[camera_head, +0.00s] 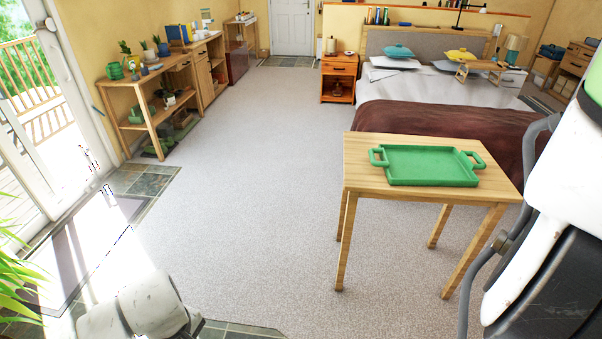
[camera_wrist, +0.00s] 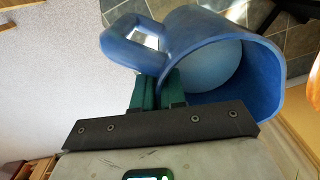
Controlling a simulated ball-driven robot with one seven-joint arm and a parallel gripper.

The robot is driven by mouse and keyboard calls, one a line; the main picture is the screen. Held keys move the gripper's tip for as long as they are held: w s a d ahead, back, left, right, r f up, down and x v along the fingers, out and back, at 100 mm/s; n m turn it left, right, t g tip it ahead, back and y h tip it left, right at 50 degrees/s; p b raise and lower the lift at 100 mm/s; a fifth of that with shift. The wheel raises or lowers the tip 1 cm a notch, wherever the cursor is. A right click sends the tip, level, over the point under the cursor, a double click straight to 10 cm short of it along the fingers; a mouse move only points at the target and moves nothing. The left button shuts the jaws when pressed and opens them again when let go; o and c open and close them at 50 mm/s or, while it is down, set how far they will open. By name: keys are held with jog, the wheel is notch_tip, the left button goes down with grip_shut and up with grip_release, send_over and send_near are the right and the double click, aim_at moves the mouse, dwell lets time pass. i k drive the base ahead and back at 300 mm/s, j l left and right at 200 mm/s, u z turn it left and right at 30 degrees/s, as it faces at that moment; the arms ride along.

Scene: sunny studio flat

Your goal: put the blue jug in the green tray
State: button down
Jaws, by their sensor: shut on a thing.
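The blue jug (camera_wrist: 275,75) is in the wrist view, with its open mouth facing the camera and its looped handle (camera_wrist: 124,52) at the left. My gripper (camera_wrist: 160,85) has green fingers shut on the jug where the handle meets the wall. The jug and gripper do not show in the head view. The green tray (camera_head: 432,166) lies on a small wooden table in the head view, with a handle at each end. It looks empty.
The small wooden table (camera_head: 365,178) stands right of centre, close to the bed (camera_head: 440,100). Open carpet (camera_head: 250,150) lies to its left. A wooden shelf with plants (camera_head: 145,95) stands along the left wall, beside the glass door (camera_head: 45,120). A nightstand (camera_head: 339,70) is beyond the table.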

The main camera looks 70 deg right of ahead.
aim_at(424, 168)
jog(key=z, duration=1.25)
